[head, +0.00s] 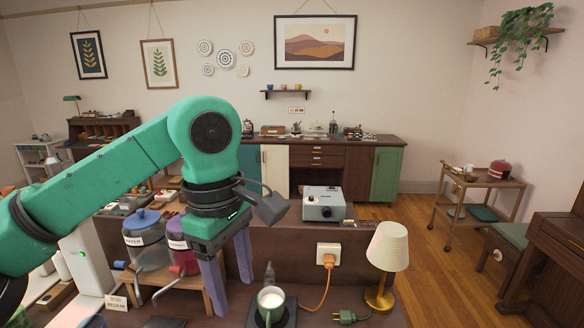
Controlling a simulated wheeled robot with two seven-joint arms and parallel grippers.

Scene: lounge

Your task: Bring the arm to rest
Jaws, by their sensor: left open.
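My green left arm (115,165) comes in from the left and bends at a large round joint above the counter. My left gripper (231,298) points down with its two grey-purple fingers apart and nothing between them. It is just left of a cup of white liquid (271,297); I cannot tell whether they touch. My right gripper is out of the picture.
The cup stands on a dark pad. A lamp (388,248), a wall socket (328,255) with an orange cord and a loose green plug (346,317) are to the right. Two drink jars (145,240) are behind the gripper at left. A projector (323,204) sits beyond.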

